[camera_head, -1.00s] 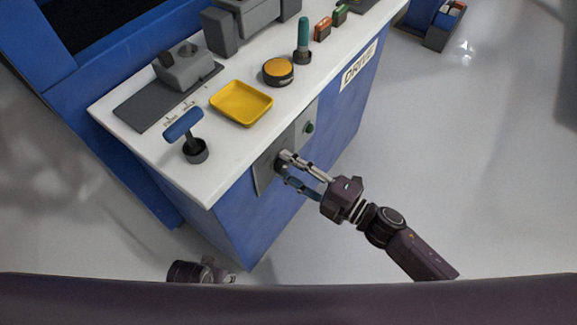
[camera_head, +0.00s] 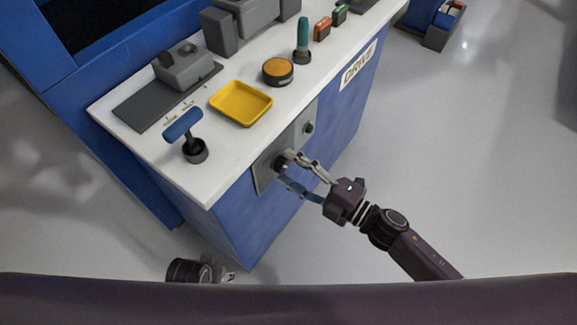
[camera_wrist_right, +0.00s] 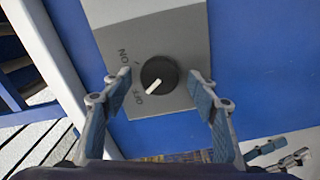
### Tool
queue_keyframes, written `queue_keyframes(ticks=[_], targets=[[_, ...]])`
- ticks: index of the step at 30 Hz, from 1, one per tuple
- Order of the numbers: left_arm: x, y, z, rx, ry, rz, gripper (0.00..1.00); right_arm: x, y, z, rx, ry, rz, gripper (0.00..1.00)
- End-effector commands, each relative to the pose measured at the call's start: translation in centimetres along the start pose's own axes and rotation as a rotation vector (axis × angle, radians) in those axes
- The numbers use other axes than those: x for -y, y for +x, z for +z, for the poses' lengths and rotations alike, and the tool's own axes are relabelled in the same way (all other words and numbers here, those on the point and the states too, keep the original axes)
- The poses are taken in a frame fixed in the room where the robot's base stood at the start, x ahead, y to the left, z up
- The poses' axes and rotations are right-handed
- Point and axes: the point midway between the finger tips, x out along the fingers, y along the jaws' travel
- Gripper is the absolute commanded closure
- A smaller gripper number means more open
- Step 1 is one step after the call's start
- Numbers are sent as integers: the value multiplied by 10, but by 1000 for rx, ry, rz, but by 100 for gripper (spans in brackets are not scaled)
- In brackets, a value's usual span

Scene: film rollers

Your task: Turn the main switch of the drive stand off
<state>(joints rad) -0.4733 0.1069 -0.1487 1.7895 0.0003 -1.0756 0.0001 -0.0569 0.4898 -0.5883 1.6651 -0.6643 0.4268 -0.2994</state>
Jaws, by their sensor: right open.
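The main switch is a round black knob (camera_wrist_right: 158,74) with a white pointer mark, on a grey plate (camera_wrist_right: 188,40) on the blue front of the drive stand (camera_head: 345,110). In the right wrist view its pointer is turned toward the OFF lettering, away from ON. The knob (camera_head: 280,163) also shows in the head view. My right gripper (camera_head: 290,168) is open, its fingers on either side of the knob with gaps to it, holding nothing. My left gripper (camera_head: 222,273) shows partly at the lower edge of the head view, away from the switch; its fingers are unclear.
A green button (camera_head: 309,127) sits on the same plate. The white top carries a yellow tray (camera_head: 241,103), a blue-handled lever (camera_head: 183,124), a yellow-orange button (camera_head: 278,70) and a teal-handled lever (camera_head: 303,35).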

Motion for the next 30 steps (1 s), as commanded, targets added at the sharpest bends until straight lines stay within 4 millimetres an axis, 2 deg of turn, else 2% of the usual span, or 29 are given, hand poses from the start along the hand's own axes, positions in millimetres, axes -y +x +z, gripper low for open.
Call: queue_keyframes(ticks=[9,15,21,30], targets=[[-1,0,1,2,0,2,60,2,-66,0,2,1,-5,46],[-2,0,1,2,0,2,60,2,-99,0,1,0,-4,46],[-2,0,2,2,0,2,60,0,-112,0,0,-1,-1,46],[-2,0,2,2,0,2,60,0,-112,0,0,-1,-1,46]])
